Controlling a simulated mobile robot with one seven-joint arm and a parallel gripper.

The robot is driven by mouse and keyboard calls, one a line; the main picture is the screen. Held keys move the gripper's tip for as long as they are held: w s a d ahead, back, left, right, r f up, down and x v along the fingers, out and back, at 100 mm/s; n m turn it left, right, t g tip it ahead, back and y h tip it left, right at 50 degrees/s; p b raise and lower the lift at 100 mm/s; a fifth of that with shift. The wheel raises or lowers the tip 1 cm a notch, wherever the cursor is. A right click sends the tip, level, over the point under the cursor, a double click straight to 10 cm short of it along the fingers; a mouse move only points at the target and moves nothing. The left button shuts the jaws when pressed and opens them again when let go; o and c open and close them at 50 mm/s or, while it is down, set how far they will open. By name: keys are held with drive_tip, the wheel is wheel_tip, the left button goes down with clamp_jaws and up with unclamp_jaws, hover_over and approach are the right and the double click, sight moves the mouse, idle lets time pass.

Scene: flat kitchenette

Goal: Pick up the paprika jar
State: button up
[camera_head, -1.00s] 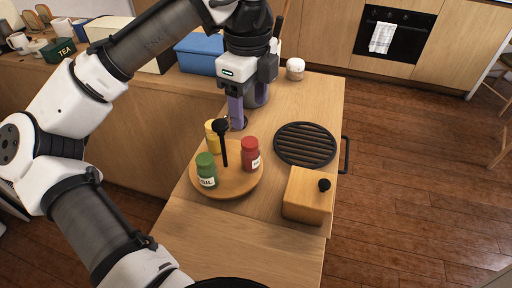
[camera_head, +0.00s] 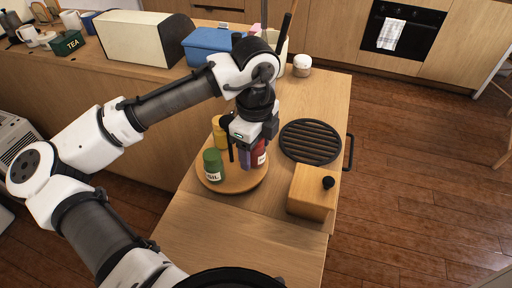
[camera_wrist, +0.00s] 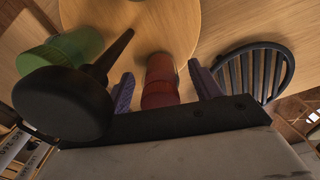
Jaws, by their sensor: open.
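The red jar (camera_head: 260,158), which I take for the paprika jar, stands on a round wooden turntable (camera_head: 235,188); its full label is not readable. My gripper (camera_head: 252,160) is low over the turntable at this jar and partly hides it. In the wrist view the red jar (camera_wrist: 160,82) lies between the two purple fingers of my gripper (camera_wrist: 164,92), with a gap on each side. The fingers are open and not closed on it.
A green jar (camera_head: 213,165) and a yellow jar (camera_head: 219,132) share the turntable. Its black knobbed handle (camera_wrist: 65,100) rises close beside my left finger in the wrist view. A black round trivet (camera_head: 310,141) and a wooden box (camera_head: 311,191) are to the right.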

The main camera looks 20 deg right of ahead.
drive_tip(key=c, duration=1.1)
